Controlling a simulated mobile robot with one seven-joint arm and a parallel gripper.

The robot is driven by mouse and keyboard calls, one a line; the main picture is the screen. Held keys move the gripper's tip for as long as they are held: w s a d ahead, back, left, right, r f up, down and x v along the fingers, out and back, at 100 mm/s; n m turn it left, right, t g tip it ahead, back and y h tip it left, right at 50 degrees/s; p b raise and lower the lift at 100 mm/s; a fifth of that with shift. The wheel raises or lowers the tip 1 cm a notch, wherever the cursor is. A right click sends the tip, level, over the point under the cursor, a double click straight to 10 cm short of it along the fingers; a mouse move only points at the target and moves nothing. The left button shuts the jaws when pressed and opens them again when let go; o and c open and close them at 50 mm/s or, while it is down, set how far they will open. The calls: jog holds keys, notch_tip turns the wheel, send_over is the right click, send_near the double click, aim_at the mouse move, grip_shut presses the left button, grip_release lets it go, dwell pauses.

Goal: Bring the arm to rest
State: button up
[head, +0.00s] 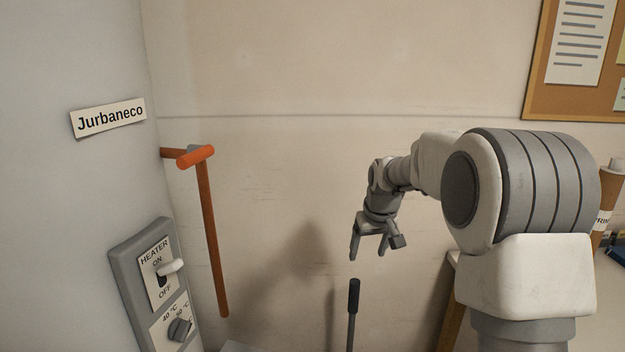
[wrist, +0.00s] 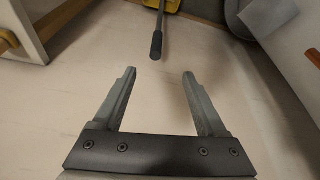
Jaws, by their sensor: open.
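My gripper (head: 369,247) hangs from my bent arm in front of the beige wall, its fingers pointing down. It is empty, and its two fingers stand apart in the wrist view (wrist: 160,72). In the head view, a black-gripped upright handle (head: 353,296) stands just below the fingertips, with a visible gap. In the wrist view the same handle (wrist: 157,44) shows beyond the fingertips, with its lower end near something yellow (wrist: 163,5).
A grey heater panel (head: 155,290) with a switch lever (head: 170,267) and a dial (head: 180,329) is at left. A table (head: 452,300) stands at right, partly behind my arm. A corkboard (head: 540,100) hangs above.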

jog(key=s+r, duration=0.5)
jog(key=s, duration=0.4)
jog(key=s+r, duration=0.5)
jog(key=s, duration=0.3)
jog(key=s+f+m+t, duration=0.2)
jog(key=s, duration=1.7)
notch_tip(320, 180, up, 13)
jog(key=p, duration=1.3)
jog(key=shift+w+a, duration=0.15)
jog(key=shift+a, duration=0.05)
